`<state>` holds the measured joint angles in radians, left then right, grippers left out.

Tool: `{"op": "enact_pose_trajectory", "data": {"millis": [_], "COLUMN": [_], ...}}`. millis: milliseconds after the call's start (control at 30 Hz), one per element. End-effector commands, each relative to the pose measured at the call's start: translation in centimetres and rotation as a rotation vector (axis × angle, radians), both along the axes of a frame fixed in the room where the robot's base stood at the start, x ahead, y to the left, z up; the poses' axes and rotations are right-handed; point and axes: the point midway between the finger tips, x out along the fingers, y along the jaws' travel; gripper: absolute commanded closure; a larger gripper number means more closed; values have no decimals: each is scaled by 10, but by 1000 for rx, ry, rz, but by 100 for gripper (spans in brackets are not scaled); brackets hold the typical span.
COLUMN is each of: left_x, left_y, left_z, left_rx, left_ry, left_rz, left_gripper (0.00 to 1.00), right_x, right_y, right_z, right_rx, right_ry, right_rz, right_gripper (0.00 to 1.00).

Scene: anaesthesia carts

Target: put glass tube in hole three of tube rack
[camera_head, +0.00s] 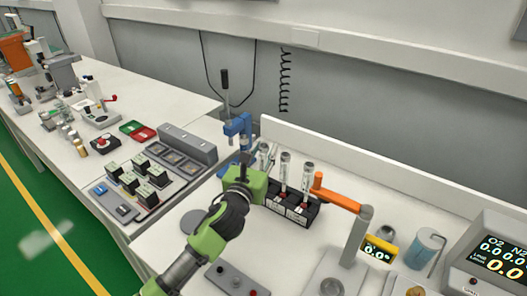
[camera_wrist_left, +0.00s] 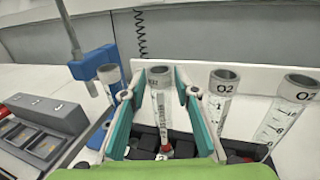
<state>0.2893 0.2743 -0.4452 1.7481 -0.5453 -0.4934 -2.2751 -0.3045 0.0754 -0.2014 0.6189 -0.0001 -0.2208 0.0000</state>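A black tube rack (camera_head: 292,208) stands on the near cart and holds clear upright tubes, among them a middle tube (camera_head: 283,172) and a right tube (camera_head: 307,178). My left gripper (camera_head: 246,180) is at the rack's left end, beside another clear tube (camera_head: 263,156). In the left wrist view its fingers (camera_wrist_left: 160,80) stand on either side of a clear marked tube (camera_wrist_left: 160,105), with narrow gaps showing. Two tubes marked O2 are to the right, the nearer one (camera_wrist_left: 218,95) and an outer one (camera_wrist_left: 290,105). Holes are mostly hidden. My right gripper is not in view.
A blue stand (camera_head: 238,128) is just behind the gripper, with a further tube (camera_wrist_left: 110,78) beside it. An orange arm on a grey post (camera_head: 355,235) and a yellow display (camera_head: 380,247) stand right of the rack. A gas monitor (camera_head: 490,255) is far right.

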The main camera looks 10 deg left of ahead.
Motion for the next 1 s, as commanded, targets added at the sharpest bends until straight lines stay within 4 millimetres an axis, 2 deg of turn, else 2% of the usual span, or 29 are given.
{"op": "enact_pose_trajectory", "data": {"millis": [367,467,567,1000], "left_x": [0,-6,-18,-98], "left_y": [0,1,2,11], "left_z": [3,1,1,1], "left_rx": [-1,1,2,1], "left_ry": [0,1,1,1], "left_rz": [0,1,-1,0], "left_gripper": [66,66,66,66], "right_x": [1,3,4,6], "right_y": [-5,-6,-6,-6], "right_z": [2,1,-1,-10], "right_rx": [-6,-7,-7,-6], "right_ry": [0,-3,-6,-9], "right_rz": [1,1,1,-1], "right_gripper": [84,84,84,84]}}
